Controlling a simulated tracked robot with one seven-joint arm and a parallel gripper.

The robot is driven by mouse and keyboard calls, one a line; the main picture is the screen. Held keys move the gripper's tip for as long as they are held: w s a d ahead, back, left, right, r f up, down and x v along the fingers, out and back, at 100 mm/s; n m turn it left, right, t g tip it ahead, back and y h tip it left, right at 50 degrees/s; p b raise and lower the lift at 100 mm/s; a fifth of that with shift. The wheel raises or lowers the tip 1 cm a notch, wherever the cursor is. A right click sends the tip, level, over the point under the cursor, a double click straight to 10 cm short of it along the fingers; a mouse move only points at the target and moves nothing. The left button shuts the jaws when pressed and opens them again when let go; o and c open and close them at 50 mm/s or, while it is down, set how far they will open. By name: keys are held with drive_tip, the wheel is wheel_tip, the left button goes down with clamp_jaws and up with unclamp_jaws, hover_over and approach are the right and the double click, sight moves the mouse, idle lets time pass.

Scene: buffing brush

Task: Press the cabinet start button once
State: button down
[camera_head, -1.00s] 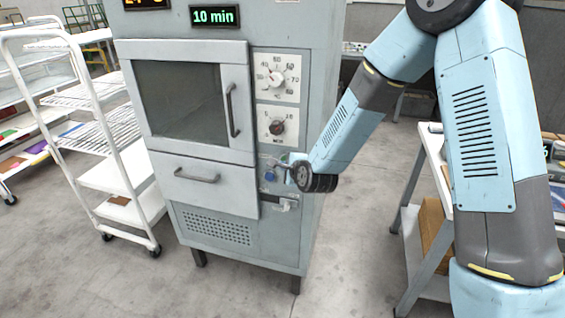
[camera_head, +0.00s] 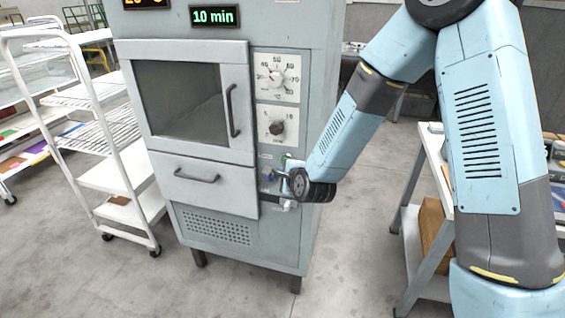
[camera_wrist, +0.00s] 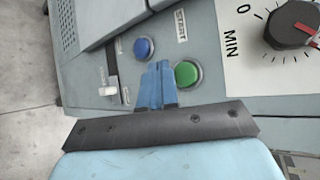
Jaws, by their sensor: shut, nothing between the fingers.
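The cabinet (camera_head: 255,245) stands upright with its door and lower drawer front shut. Its green button (camera_wrist: 187,73) sits level with the START label (camera_wrist: 181,25) and also shows in the head view (camera_head: 285,160). A blue button (camera_wrist: 143,47) sits lower and to the left on the panel; in the head view it is partly hidden by my gripper. My gripper (camera_wrist: 156,82) is shut and empty, its blue fingertips pointing at the panel beside the green button, on its lower side. In the head view my gripper (camera_head: 281,175) is below the green button. I cannot tell whether the tips touch the panel.
A dial marked MIN (camera_wrist: 292,25) is above the buttons, and a white switch or latch (camera_wrist: 108,87) below them. A white wire rack trolley (camera_head: 125,180) stands left of the cabinet. A workbench (camera_head: 418,225) is on the right. The display (camera_head: 214,16) reads 10 min.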

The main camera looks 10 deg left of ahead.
drive_tip(key=s, duration=0.2)
drive_tip(key=shift+s+a, duration=0.1)
drive_tip(key=shift+s, duration=0.2)
idle(0.4)
drive_tip(key=s+d+r+n+g+h, duration=0.3)
drive_tip(key=d+r+n, duration=0.6)
drive_tip(key=d+r, duration=0.95)
drive_tip(key=s+d+r+n+g+h, duration=0.1)
drive_tip(key=s+d+r, duration=0.3)
drive_tip(key=s+d, duration=0.6)
drive_tip(key=s+d+r+n+g+h, duration=0.1)
drive_tip(key=s+d+r+n+h, duration=0.2)
drive_tip(key=s+d, duration=0.6)
drive_tip(key=shift+s+d+r+n, duration=0.35)
drive_tip(key=shift+s+r+n, duration=0.05)
drive_tip(key=shift+s+n, duration=0.4)
